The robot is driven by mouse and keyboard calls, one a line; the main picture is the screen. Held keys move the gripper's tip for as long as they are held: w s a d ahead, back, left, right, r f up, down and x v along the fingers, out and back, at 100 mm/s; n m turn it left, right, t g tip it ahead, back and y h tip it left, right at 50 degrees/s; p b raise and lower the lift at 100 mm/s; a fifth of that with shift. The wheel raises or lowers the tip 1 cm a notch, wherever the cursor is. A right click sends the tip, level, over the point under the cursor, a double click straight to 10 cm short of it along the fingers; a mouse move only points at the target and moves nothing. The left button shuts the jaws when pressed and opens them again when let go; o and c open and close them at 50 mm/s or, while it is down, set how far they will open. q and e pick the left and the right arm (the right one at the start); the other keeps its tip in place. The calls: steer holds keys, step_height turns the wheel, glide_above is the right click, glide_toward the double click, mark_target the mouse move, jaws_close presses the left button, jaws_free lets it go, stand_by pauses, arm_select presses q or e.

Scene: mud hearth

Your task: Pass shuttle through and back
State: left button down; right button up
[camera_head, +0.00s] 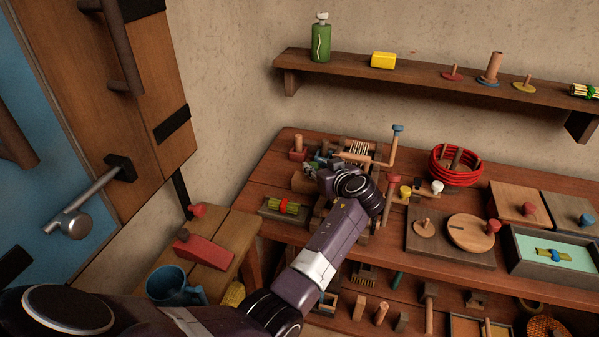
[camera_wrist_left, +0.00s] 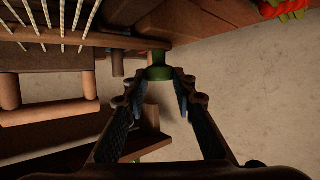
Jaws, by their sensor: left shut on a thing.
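The small wooden loom (camera_head: 357,150) with white warp threads stands on the left part of the workbench, and its threads (camera_wrist_left: 60,18) fill the upper left of the left wrist view. My left gripper (camera_head: 315,166) is just left of the loom, partly hidden behind my own wrist. In the left wrist view my left gripper (camera_wrist_left: 165,82) has its fingertips closed on a small green piece (camera_wrist_left: 159,73), apparently the shuttle, close beside the loom's wooden frame. Most of the held piece is hidden, so I cannot tell how far it lies between the threads. My right gripper is out of view.
The workbench (camera_head: 285,160) is crowded. A tied bundle (camera_head: 290,207) lies in a tray left of my arm; a red coil (camera_head: 456,166) and a board with round discs (camera_head: 450,245) lie right. A wall shelf (camera_head: 420,82) is above. A blue mug (camera_head: 172,285) stands lower left.

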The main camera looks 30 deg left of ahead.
arm_select(q)
steer(key=shift+w+d, duration=0.1)
steer(key=shift+d, duration=0.3)
steer(key=c, duration=1.6)
jaws_free()
step_height(320, 180, up, 10)
